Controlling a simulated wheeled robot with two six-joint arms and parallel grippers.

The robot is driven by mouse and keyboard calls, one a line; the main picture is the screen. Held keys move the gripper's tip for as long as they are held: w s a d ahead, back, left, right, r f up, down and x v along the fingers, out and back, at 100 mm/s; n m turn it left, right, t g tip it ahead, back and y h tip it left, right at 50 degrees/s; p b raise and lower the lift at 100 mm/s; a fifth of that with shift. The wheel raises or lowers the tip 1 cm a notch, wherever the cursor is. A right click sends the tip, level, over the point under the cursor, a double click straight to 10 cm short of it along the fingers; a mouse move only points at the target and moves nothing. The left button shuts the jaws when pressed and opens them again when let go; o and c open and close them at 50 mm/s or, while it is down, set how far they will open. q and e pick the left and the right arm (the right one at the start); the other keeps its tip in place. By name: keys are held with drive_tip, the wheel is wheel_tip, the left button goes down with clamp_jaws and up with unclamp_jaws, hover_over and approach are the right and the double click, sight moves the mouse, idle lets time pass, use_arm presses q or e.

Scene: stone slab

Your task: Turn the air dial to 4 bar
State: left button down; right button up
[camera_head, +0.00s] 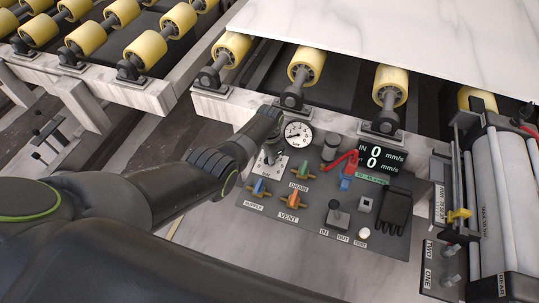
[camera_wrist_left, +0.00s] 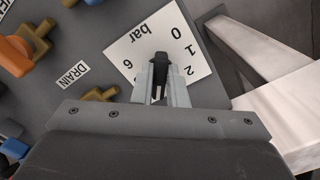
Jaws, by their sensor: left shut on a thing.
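The air dial has a square white plate (camera_wrist_left: 120,49) marked "bar", with 0, 1, 2 and 6 readable in the left wrist view. The other numbers are hidden under my left gripper (camera_wrist_left: 160,92). Its two grey fingers are shut on the dial's black knob (camera_wrist_left: 160,59). Which number the knob points to cannot be told. In the head view my left gripper (camera_head: 269,152) reaches down to the plate (camera_head: 274,168) at the panel's upper left. The round white pressure gauge (camera_head: 298,134) is just right of it; its reading is too small to tell. My right gripper is not in view.
Supply (camera_head: 259,187), vent (camera_head: 291,202) and drain (camera_head: 302,171) valves sit close below and right of the dial. A black joystick (camera_head: 338,215), a display (camera_head: 381,159) and a black glove-like thing (camera_head: 396,208) lie farther right. Yellow rollers (camera_head: 306,65) and a stone slab (camera_head: 420,35) are beyond.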

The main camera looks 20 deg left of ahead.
use_arm(q)
drive_tip(key=shift+w, duration=0.1)
idle(0.5)
drive_tip(key=c, duration=1.4)
unclamp_jaws()
drive_tip(key=shift+c, duration=0.2)
drive_tip(key=shift+r, duration=0.15)
drive_tip(key=shift+r+p, duration=0.3)
wheel_tip(320, 180, up, 6)
drive_tip(key=p, duration=0.2)
drive_tip(key=shift+f+p, duration=0.15)
drive_tip(key=shift+p, duration=0.25)
wheel_tip(320, 180, up, 11)
drive_tip(key=p, duration=0.1)
